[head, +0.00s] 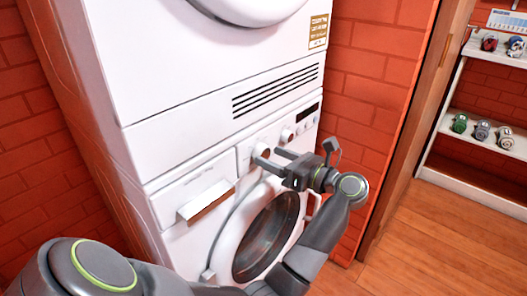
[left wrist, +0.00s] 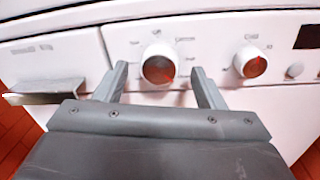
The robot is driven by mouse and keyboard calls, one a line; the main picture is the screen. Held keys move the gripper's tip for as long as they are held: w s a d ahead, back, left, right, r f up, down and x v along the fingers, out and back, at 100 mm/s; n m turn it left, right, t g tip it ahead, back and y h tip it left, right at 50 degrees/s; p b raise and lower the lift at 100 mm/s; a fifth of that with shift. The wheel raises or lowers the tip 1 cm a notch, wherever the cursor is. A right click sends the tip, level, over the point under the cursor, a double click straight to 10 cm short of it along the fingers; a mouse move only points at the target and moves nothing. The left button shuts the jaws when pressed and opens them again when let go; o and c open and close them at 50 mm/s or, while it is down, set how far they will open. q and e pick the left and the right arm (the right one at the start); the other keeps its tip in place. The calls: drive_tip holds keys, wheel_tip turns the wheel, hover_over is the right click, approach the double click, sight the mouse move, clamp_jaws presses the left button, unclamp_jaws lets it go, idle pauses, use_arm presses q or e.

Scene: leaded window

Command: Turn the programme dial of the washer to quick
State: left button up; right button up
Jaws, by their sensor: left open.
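The white washer (head: 222,228) stands below another white machine, with its round dark door (head: 268,238) shut. Its panel has two round dials with red-brown faces. The left dial (left wrist: 158,68) has small printed labels around it, too blurred to read surely; I cannot tell where it points. The right dial (left wrist: 250,63) has labels too; it also shows in the head view (head: 287,134). My left gripper (head: 268,157) is open and empty before the panel. In the left wrist view its fingertips (left wrist: 159,72) appear either side of the left dial, apart from it.
A drawer handle (head: 205,201) sticks out left of the dials. A dark display (left wrist: 308,37) and round button (left wrist: 294,70) lie to the right. The upper machine (head: 200,70) rises above. Shelves (head: 480,133) with small items stand far right, with open floor before them.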

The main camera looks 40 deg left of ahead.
use_arm(q)
drive_tip(key=shift+a, duration=0.7)
drive_tip(key=shift+d, duration=0.1)
use_arm(e)
drive_tip(key=shift+s+a+f, duration=0.15)
drive_tip(key=shift+a+f, duration=0.05)
drive_tip(key=shift+a, duration=0.15)
use_arm(q)
drive_tip(key=c, duration=1)
drive_tip(key=shift+o, duration=0.2)
use_arm(e)
drive_tip(key=shift+r, duration=0.1)
